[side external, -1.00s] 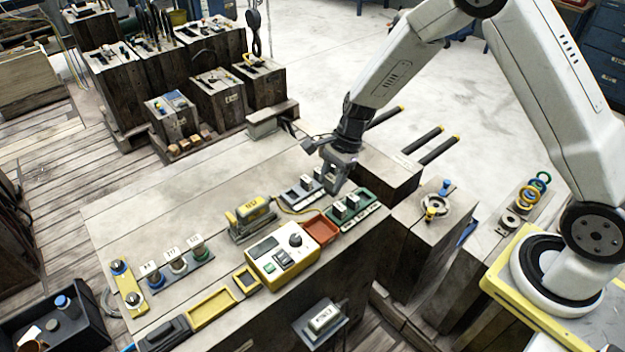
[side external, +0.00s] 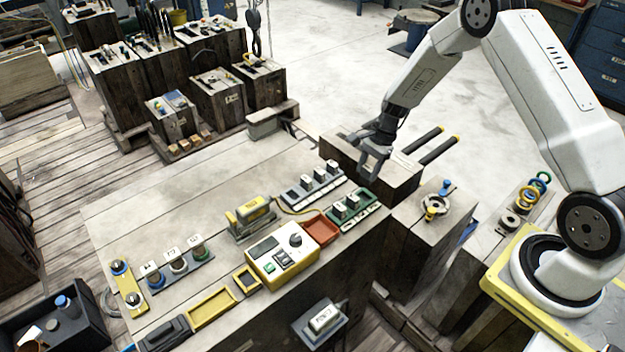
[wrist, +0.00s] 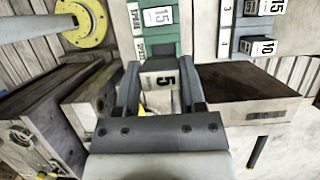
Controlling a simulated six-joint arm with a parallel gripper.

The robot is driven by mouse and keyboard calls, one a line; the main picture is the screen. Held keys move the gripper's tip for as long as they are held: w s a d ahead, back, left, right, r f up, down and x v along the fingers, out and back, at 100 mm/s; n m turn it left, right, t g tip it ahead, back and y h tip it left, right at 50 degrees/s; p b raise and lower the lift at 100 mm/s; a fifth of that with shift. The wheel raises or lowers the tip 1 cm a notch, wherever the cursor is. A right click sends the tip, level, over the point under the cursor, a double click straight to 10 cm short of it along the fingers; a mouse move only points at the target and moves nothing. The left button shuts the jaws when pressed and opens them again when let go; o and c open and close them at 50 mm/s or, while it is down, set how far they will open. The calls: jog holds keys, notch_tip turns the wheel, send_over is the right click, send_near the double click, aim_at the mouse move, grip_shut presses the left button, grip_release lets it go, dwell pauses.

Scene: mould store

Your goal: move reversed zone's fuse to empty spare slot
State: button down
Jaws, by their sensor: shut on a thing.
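My gripper (side external: 372,168) is shut on a pale fuse marked 5 (wrist: 163,80), held upright between the fingers in the wrist view. In the side view my gripper is above the back right of the bench, clear of both racks, and the fuse is hard to make out. The grey rack (side external: 294,196) holds several fuses, with a dark empty place at its left end. The green rack (side external: 372,199) holds two pale fuses.
A yellow control box with a knob (side external: 268,268) and a red tray (side external: 322,230) stand beside the green rack. A yellow-topped device (side external: 250,208) is left of them. A block with a round fitting (side external: 436,207) stands right. The bench's back left is clear.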

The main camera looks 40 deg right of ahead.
aim_at(367, 183)
jog(key=shift+d+f, duration=0.1)
jog(key=shift+f, duration=0.15)
jog(key=shift+f, duration=2.5)
jog(key=shift+f, duration=1)
dwell(1.1)
jog(key=shift+c, duration=0.5)
grip_release()
jog(key=shift+r, duration=0.1)
jog(key=shift+r, duration=3.7)
